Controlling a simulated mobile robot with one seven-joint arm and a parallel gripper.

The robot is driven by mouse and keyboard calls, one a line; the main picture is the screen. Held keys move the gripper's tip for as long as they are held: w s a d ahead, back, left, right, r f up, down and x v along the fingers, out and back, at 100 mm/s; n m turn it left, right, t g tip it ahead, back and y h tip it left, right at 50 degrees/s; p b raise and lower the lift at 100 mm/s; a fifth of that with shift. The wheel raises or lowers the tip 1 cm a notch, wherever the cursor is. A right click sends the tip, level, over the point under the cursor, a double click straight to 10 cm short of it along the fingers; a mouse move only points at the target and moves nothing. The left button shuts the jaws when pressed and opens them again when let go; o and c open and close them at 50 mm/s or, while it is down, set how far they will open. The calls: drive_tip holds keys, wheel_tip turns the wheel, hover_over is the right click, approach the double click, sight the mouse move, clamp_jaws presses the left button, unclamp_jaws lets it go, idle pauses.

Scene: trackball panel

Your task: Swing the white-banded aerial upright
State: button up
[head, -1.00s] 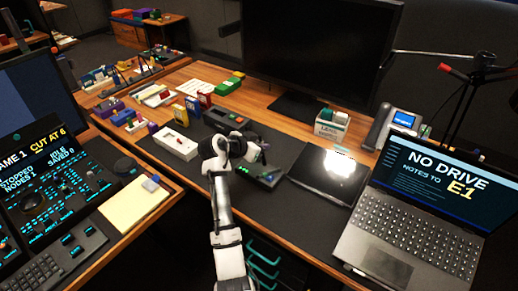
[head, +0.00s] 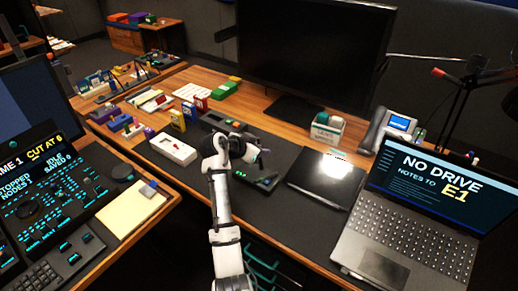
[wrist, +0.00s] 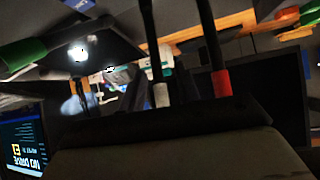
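My gripper (head: 252,154) hangs over the near side of a dark box (head: 266,182) with small green lights, in the middle of the head view. The wrist view looks upside down. There the white-banded aerial (wrist: 160,94) is a thin black rod coming down from the top edge, its pale band near its lower end. A thicker red-banded rod (wrist: 221,82) stands to its right, and a green-banded one (wrist: 22,54) lies tilted at the left. A dark blurred body fills the bottom. Contact between gripper and aerial is not visible, and the fingers' opening is unclear.
A black tablet (head: 325,178) lies right of the box, and an open laptop (head: 410,220) stands beyond it. A white case (head: 171,150) sits to the left. A large monitor (head: 310,55) stands behind. The dark mat in front of the box is mostly clear.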

drive_tip(key=b+v, duration=0.3)
drive_tip(key=v, duration=1.1)
drive_tip(key=shift+w, duration=0.1)
